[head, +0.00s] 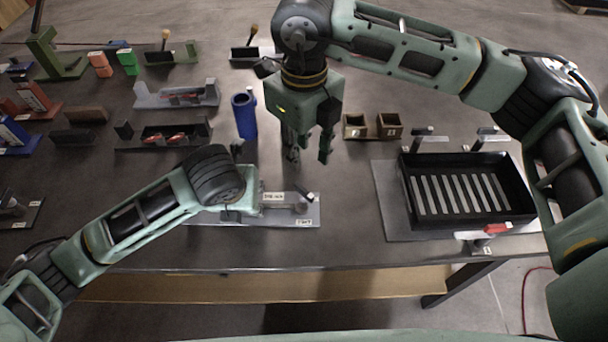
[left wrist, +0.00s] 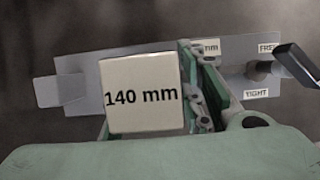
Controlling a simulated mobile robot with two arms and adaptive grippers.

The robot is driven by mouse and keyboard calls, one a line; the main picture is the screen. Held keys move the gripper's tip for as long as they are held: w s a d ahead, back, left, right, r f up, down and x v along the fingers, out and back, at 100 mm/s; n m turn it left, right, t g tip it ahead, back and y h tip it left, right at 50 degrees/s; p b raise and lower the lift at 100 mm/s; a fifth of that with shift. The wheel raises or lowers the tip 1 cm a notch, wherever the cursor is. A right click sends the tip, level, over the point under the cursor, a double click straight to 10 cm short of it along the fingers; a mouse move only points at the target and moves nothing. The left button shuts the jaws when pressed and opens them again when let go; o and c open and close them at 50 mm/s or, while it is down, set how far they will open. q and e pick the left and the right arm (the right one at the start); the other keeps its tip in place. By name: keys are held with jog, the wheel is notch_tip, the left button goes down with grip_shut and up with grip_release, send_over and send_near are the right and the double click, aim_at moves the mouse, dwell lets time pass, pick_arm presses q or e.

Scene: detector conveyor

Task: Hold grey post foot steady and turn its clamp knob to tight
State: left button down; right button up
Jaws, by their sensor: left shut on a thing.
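The grey post foot (head: 310,217) lies near the table's front edge, with a "140 mm" label that shows large in the left wrist view (left wrist: 141,95). My left gripper (head: 257,197) is shut on the grey post foot and hides part of it. The clamp knob (head: 305,202) is at the foot's right end. In the left wrist view its black lever (left wrist: 297,65) sticks out to the right, between the FREE label (left wrist: 268,48) and the TIGHT label (left wrist: 256,93). My right gripper (head: 307,158) is open and empty, pointing down above and behind the foot.
A blue cylinder (head: 244,116) stands behind my left gripper. A black slotted tray (head: 412,208) lies on a grey plate to the right. Fixtures and colored blocks crowd the left side.

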aim_at(304, 190)
notch_tip(304, 190, down, 12)
jog(key=shift+r, duration=0.2)
jog(key=shift+c, duration=0.4)
grip_shut()
